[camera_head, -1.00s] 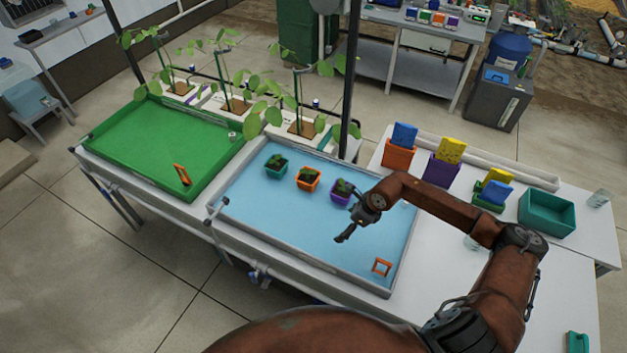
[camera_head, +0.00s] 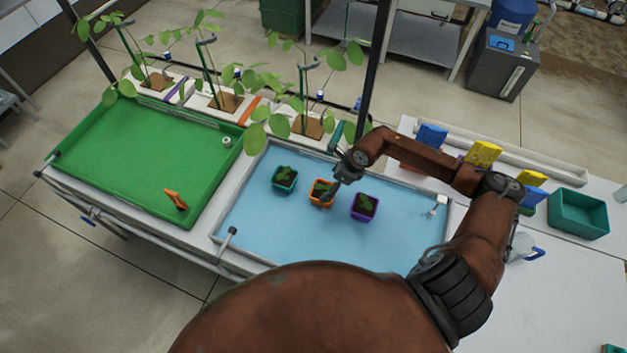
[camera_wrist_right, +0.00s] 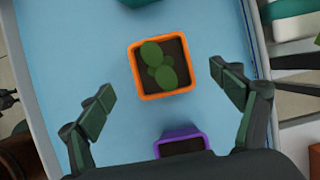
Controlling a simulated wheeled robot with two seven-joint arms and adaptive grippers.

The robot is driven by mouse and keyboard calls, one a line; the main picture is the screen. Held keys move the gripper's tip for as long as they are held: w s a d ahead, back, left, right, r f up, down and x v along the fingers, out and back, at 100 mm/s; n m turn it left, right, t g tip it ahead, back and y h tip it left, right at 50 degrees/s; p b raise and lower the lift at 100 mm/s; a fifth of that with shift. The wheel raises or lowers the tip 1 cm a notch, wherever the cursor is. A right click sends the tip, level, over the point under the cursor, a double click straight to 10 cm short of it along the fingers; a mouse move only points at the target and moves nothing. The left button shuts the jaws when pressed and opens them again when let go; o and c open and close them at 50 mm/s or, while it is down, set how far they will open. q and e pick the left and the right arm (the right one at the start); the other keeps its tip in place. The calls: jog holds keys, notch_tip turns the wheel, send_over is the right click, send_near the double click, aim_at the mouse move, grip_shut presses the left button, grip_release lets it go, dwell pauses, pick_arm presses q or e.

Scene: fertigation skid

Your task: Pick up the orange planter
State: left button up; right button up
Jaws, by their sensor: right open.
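The orange planter (camera_head: 321,193) is a small square pot with dark soil and a green seedling. It stands in the blue tray (camera_head: 262,230), between the teal planter (camera_head: 285,179) and the purple planter (camera_head: 365,206). My right gripper (camera_head: 338,178) is at the orange planter's right side in the head view and hides part of it. In the right wrist view my right gripper (camera_wrist_right: 165,95) is open, with one finger on each side of the orange planter (camera_wrist_right: 161,68) and clear space between. The planter lies slightly ahead of the fingertips. My left gripper is not in view.
The purple planter (camera_wrist_right: 182,142) is close beside, near my palm in the wrist view. A green tray (camera_head: 140,150) holding a small orange frame (camera_head: 175,199) is at left. Leafy vine plants (camera_head: 300,90) stand behind. A teal bin (camera_head: 578,214) is on the right table.

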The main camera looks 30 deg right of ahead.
aim_at(323, 192)
jog(key=shift+w+f, duration=0.25)
jog(key=shift+w, duration=0.05)
jog(key=shift+a+f, duration=0.2)
jog(key=shift+f, duration=0.15)
jog(key=shift+s+a+f, duration=0.15)
jog(key=shift+s+f, duration=0.1)
jog(key=shift+f, duration=0.2)
jog(key=p+x, duration=0.1)
jog(key=x, duration=0.2)
jog(key=shift+w, duration=0.15)
jog(key=shift+w+f, duration=0.3)
jog(key=shift+f, duration=0.8)
jog(key=c, duration=1.2)
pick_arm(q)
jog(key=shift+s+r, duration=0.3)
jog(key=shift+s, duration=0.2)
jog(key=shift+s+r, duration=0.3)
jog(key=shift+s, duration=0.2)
pick_arm(e)
jog(key=shift+c, duration=1.2)
